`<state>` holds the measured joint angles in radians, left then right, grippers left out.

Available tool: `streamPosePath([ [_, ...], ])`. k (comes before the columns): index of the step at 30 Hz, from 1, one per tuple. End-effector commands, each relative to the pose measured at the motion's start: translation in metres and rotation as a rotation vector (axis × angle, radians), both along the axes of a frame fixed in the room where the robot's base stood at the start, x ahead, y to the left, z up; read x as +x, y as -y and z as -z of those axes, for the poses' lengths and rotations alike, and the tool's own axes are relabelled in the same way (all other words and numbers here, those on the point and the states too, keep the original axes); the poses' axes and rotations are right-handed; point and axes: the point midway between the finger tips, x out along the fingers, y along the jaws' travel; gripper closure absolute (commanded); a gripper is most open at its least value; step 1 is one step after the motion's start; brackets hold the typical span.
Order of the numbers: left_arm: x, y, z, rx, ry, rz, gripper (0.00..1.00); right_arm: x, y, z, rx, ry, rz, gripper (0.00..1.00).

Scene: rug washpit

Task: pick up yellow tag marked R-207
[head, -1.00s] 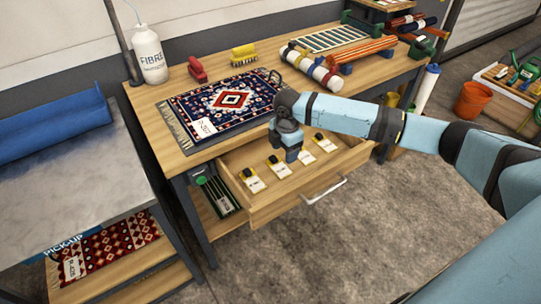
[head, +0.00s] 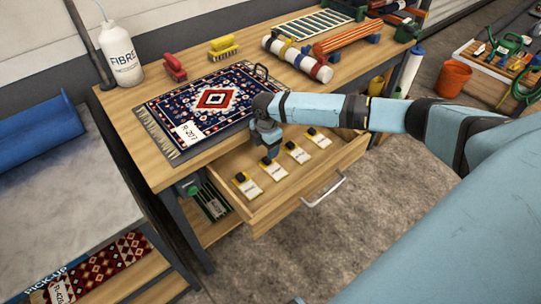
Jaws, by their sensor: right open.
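Several yellow tags with black clips and white labels lie in a row in the open wooden drawer: one at the left end (head: 247,187), a second (head: 276,172), a third (head: 297,154) and one at the right end (head: 319,140). Their print is too small to read, so I cannot tell which is R-207. My right gripper (head: 268,158) is open and points down over the clip end of the second tag. I cannot tell whether it touches the tag. My left gripper is not in view.
The patterned rug (head: 215,100) on the bench carries a white label reading R-207 (head: 188,132). The drawer handle (head: 324,190) sticks out in front.

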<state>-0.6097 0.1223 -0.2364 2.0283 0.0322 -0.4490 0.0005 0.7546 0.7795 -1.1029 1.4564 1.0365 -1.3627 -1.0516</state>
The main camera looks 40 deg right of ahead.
Motion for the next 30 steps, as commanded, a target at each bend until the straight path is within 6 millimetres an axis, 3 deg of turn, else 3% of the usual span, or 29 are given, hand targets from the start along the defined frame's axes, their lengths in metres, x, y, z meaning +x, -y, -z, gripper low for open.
streamPosePath([
  [12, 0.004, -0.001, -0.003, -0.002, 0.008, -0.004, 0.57, -0.004, 0.004, 0.05, 0.0, -0.002, 0.0, 0.38],
  [20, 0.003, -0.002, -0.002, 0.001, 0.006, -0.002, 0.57, -0.004, 0.004, 0.053, 0.0, -0.001, 0.0, 0.38],
  [23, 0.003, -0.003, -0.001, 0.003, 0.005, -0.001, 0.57, -0.004, 0.004, 0.053, 0.0, -0.001, 0.0, 0.57],
  [27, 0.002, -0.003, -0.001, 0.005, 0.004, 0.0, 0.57, -0.004, 0.004, 0.053, 0.0, -0.001, 0.0, 0.89],
  [30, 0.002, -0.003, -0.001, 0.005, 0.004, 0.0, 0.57, -0.004, 0.004, 0.053, 0.0, -0.001, 0.0, 0.91],
])
